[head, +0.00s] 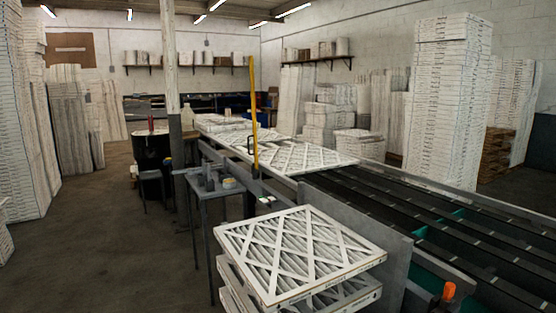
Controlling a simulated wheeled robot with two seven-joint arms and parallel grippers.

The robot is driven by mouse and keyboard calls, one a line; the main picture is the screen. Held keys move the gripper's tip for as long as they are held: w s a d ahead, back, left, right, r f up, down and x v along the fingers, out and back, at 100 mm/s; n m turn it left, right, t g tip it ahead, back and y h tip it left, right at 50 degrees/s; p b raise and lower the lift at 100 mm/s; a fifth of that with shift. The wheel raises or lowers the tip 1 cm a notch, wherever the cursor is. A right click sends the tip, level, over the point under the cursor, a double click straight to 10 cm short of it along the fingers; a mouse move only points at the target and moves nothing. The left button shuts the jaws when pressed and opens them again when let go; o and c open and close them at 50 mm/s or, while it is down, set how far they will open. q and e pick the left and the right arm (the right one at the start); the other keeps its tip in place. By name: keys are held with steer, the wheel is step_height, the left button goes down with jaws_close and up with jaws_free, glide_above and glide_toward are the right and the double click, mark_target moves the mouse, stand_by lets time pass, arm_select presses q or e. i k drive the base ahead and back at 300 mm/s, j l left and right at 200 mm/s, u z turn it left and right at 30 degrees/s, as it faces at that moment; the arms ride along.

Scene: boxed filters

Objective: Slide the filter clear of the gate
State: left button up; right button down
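A white framed filter (305,158) with a diagonal lattice face lies flat on the conveyor (430,215), near the middle of the head view. More flat filters (225,123) lie behind it along the line. A yellow upright bar (254,110) stands at the conveyor's near side and crosses in front of the filters; I cannot tell whether it is part of the gate. A stack of similar filters (300,250) sits in the foreground, its layers unevenly turned. Neither of my grippers shows in the head view.
A small metal table (210,187) stands left of the conveyor beside a post (173,100). A grey side panel (355,225) lies between the front stack and the belts. An orange knob (449,291) is at lower right. Tall box stacks (445,100) stand behind. The left floor is open.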

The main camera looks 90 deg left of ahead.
mark_target(294, 160)
steer(key=u, duration=2.75)
steer(key=j+u, duration=0.4)
steer(key=i+j+u, duration=0.2)
steer(key=i+j, duration=0.3)
steer(key=i+j+u, duration=0.2)
steer(key=i+j, duration=0.25)
steer(key=i, duration=0.15)
steer(key=i+j+u, duration=0.2)
steer(key=i, duration=0.4)
steer(key=i+z, duration=0.2)
steer(key=i, duration=0.3)
steer(key=i+j+z, duration=0.2)
steer(key=i, duration=0.25)
steer(key=i+j+z, duration=0.25)
steer(key=i, duration=0.2)
steer(key=i+l+z, duration=0.25)
steer(key=i+z, duration=0.25)
steer(key=i+l+z, duration=0.1)
steer(key=i+z, duration=0.2)
steer(key=z, duration=0.15)
steer(key=i+z, duration=0.5)
steer(key=i+l+z, duration=0.15)
steer(key=i, duration=0.3)
steer(key=i+z, duration=0.1)
steer(key=i, duration=0.35)
